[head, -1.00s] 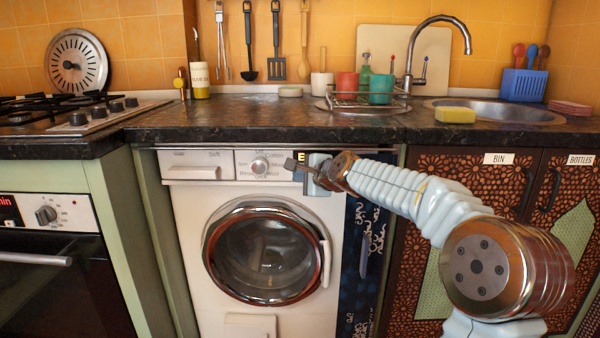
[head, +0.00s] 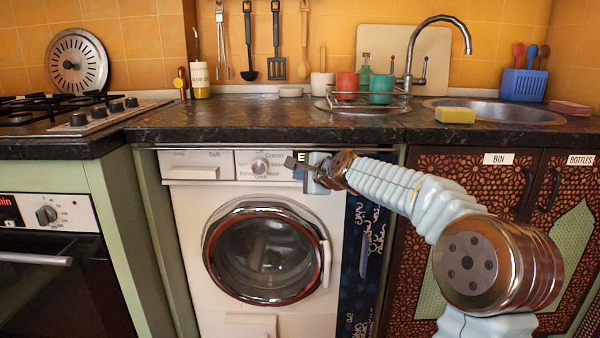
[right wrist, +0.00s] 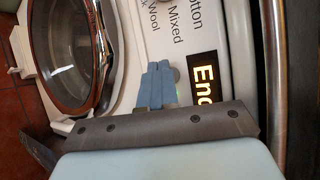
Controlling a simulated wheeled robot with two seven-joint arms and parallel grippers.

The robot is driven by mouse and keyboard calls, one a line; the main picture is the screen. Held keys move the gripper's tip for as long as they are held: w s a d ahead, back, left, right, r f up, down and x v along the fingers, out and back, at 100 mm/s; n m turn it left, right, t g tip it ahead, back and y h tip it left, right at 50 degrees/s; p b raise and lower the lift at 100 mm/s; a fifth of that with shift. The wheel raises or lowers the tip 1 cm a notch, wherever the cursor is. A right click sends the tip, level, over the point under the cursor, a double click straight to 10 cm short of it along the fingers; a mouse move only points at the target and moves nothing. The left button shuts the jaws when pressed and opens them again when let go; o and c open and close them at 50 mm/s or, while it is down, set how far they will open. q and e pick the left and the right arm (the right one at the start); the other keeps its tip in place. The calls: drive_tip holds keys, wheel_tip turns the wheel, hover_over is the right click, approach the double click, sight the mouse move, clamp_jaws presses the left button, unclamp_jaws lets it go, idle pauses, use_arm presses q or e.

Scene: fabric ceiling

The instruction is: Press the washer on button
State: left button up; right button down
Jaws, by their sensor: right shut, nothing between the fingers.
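The white washer (head: 220,290) stands under the counter, with its round door (head: 264,255) shut. Its control panel has a program dial (head: 260,165) and a lit display, which reads "End" in part in the right wrist view (right wrist: 203,78). My right gripper (head: 291,163) is in front of the panel, right of the dial, and covers part of the display. In the right wrist view its blue fingers (right wrist: 157,85) are shut and empty. A small round grey button (right wrist: 176,75) shows right beside the fingertips, partly hidden by them. I cannot tell whether they touch it. My left gripper is not in view.
The dark countertop (head: 250,122) overhangs just above the panel. An oven (head: 60,260) is at the left. A patterned cabinet (head: 470,185) marked "BIN" is at the right, behind my arm. A dark patterned cloth (head: 362,250) hangs beside the washer.

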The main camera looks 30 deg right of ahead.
drive_tip(key=shift+w, duration=0.1)
idle(0.3)
drive_tip(key=shift+s+a, duration=0.3)
drive_tip(key=shift+s, duration=0.25)
drive_tip(key=s+a, duration=0.1)
drive_tip(key=s+a+p, duration=0.1)
drive_tip(key=s, duration=0.1)
drive_tip(key=s+a, duration=0.1)
drive_tip(key=s, duration=0.1)
drive_tip(key=shift+p, duration=0.3)
